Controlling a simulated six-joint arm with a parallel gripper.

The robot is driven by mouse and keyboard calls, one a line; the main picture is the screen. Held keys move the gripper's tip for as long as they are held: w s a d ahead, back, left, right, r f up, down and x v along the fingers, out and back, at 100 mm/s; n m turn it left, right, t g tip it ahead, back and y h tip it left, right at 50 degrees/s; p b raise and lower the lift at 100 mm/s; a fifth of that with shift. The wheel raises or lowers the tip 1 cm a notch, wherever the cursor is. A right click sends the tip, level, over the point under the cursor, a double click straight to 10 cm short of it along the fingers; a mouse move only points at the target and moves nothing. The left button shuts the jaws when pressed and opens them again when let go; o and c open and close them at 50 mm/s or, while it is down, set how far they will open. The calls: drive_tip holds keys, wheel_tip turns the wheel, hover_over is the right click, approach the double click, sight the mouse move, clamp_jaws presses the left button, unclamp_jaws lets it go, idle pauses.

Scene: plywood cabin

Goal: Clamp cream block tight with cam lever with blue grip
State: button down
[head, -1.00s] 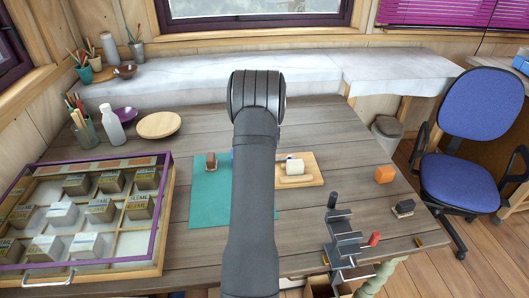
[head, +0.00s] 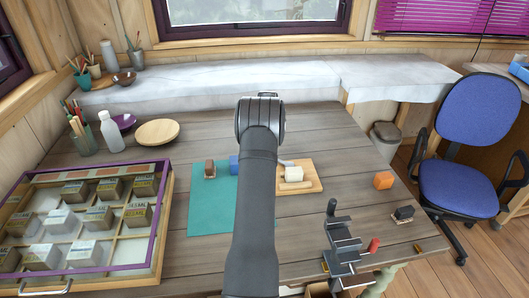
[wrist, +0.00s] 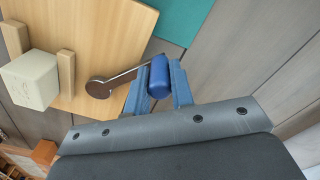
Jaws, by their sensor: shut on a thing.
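The cream block (head: 293,174) sits on a pale wooden board (head: 314,184), just right of my arm in the head view. In the wrist view the cream block (wrist: 30,80) is at the left, next to a short wooden bar (wrist: 66,72). The cam lever (wrist: 120,80) has a round brown pivot end on the board and a blue grip (wrist: 159,78). The pivot end is right of the bar, with a visible gap. My gripper (wrist: 158,88) is shut on the blue grip, one finger on each side. My arm hides the gripper in the head view.
A teal mat (head: 208,205) left of my arm carries a brown block (head: 209,168) and a blue item (head: 234,163). A purple-framed tray (head: 165,215) fills the left.

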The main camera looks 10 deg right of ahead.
drive_tip(key=w+d+m, duration=0.2)
drive_tip(key=m, duration=0.1)
drive_tip(key=shift+d, duration=0.2)
drive_tip(key=shift+w+d+m, duration=0.25)
drive_tip(key=shift+d+m, duration=0.2)
drive_tip(key=shift+m, duration=0.2)
drive_tip(key=shift+w+d+m, duration=0.2)
drive_tip(key=shift+d+m, duration=0.2)
drive_tip(key=shift+m, duration=0.25)
drive_tip(key=c, duration=1.3)
unclamp_jaws()
drive_tip(key=shift+o, duration=0.2)
wheel_tip(320, 180, up, 18)
drive_tip(key=shift+f, duration=0.25)
drive_tip(key=shift+f, duration=0.1)
